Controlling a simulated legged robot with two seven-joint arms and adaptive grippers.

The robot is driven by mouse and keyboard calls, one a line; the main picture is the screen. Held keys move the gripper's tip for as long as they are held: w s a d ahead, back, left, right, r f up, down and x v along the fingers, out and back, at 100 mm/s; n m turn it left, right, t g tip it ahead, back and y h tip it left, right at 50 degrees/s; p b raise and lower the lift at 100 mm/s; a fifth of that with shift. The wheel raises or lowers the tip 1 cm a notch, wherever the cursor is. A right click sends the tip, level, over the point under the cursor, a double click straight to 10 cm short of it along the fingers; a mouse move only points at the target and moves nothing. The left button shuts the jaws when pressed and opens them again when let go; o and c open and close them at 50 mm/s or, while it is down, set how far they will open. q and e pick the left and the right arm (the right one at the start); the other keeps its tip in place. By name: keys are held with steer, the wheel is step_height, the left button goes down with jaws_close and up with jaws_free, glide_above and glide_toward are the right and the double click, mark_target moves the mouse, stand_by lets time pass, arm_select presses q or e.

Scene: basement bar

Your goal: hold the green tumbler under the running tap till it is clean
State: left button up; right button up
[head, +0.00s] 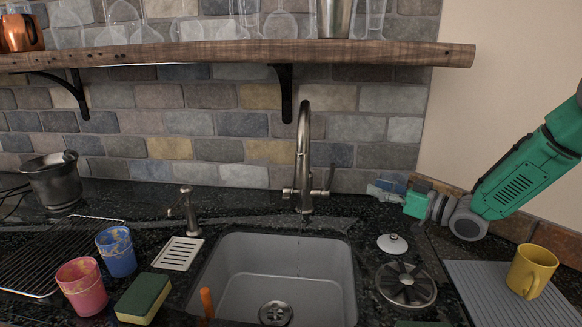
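I cannot make out a green tumbler. A pink tumbler (82,287) and a blue tumbler (116,252), both with brownish-yellow smears, stand upright left of the sink. The tall metal tap (304,150) arches over the grey sink (230,268); a faint thin line under it may be water. My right gripper (384,190) is at the back of the counter, right of the tap and apart from the tumblers. Its fingers are small and blend with bluish shapes behind, so their opening is unclear. My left gripper is out of view.
A green-yellow sponge (143,298) lies left of the sink; an orange handle (207,302) stands at its front-left. A white-knobbed stopper (392,244), a round dark strainer (406,285) and a yellow mug (531,271) on a grey mat (488,300) are at right. A shelf (240,53) holds glasses above.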

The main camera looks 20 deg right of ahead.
steer(key=shift+s, duration=0.1)
steer(key=v, duration=0.7)
steer(key=shift+d, duration=0.2)
steer(key=shift+f, duration=0.1)
steer(key=shift+c, duration=0.4)
